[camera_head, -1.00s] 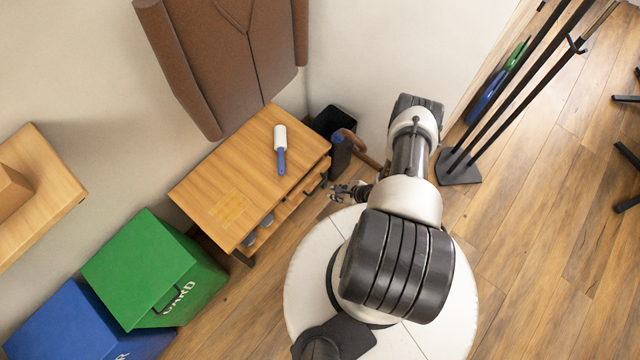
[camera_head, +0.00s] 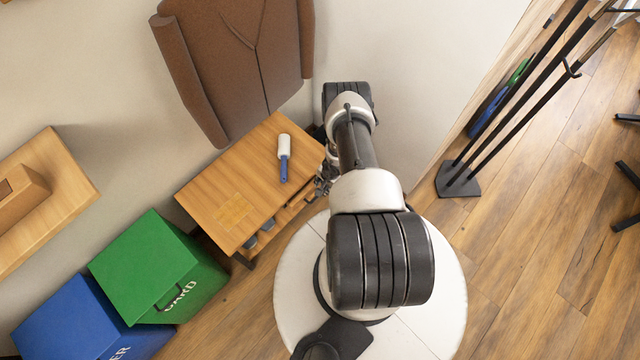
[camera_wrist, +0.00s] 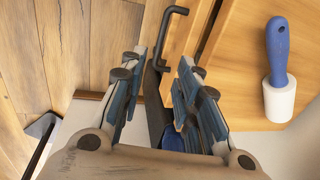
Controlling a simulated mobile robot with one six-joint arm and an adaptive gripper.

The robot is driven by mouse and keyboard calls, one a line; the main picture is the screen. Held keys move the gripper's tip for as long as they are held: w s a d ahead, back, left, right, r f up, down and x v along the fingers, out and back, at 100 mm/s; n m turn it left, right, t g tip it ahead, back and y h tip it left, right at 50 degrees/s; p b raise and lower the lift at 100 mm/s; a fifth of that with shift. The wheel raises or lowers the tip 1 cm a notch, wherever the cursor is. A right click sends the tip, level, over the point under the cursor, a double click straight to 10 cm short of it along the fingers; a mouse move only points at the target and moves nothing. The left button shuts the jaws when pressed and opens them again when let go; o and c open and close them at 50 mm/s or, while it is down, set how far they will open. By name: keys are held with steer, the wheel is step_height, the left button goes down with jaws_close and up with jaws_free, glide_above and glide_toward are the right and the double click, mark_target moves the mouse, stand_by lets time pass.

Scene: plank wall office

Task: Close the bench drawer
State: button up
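The wooden bench (camera_head: 205,190) stands against the wall at the left of my arm in the head view. Its front has a drawer (camera_wrist: 182,38), which shows in the wrist view as a wooden front standing a little out from the bench top's edge. The dark drawer handle (camera_wrist: 162,18) is a bent bar at the top of the wrist view. My gripper (camera_wrist: 160,72) is open, its fingers apart, close to the drawer front. I cannot tell whether it touches. In the head view my arm hides part of the gripper and the bench's right end.
A lint roller (camera_head: 284,158) with a blue handle lies on the bench top. A brown jacket (camera_head: 240,60) hangs above. A dark, partly blue object (camera_wrist: 155,110) lies beyond my fingers. A black stand (camera_head: 458,180) is to the right; green (camera_head: 160,268) and blue (camera_head: 75,325) bins are left.

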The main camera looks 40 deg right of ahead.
steer(key=f+b, duration=0.3)
steer(key=w+f+b, duration=0.1)
steer(key=f+b, duration=0.3)
steer(key=w+f+b, duration=0.1)
steer(key=f+b, duration=0.3)
steer(key=shift+a+f, duration=0.1)
jaws_close()
stand_by(0.3)
stand_by(0.4)
